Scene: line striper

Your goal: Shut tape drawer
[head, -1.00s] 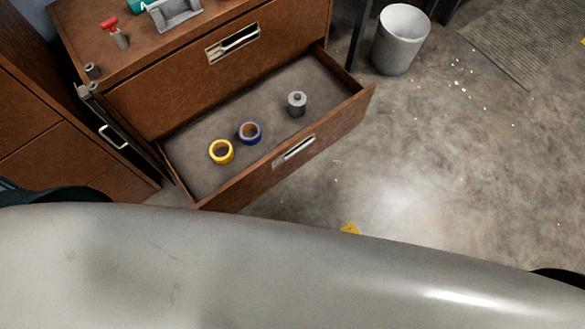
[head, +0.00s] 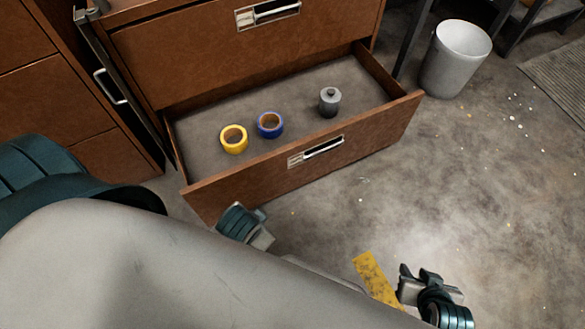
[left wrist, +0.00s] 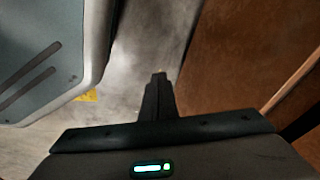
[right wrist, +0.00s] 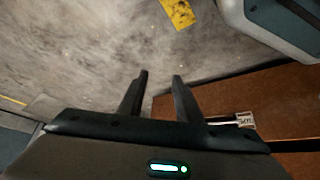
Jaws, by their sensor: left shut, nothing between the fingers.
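The tape drawer (head: 300,165) is the low brown drawer. My right gripper (head: 415,282) is over the floor, apart from the front. In the right wrist view its fingers (right wrist: 162,78) are apart and empty.
A shut upper drawer (head: 200,55) is above the tape drawer. A white bin (head: 456,62) stands right of the cabinet. A brown cabinet (head: 35,100) is at the left. The floor (head: 480,200) in front and to the right is mostly clear, with a yellow marking (head: 375,277).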

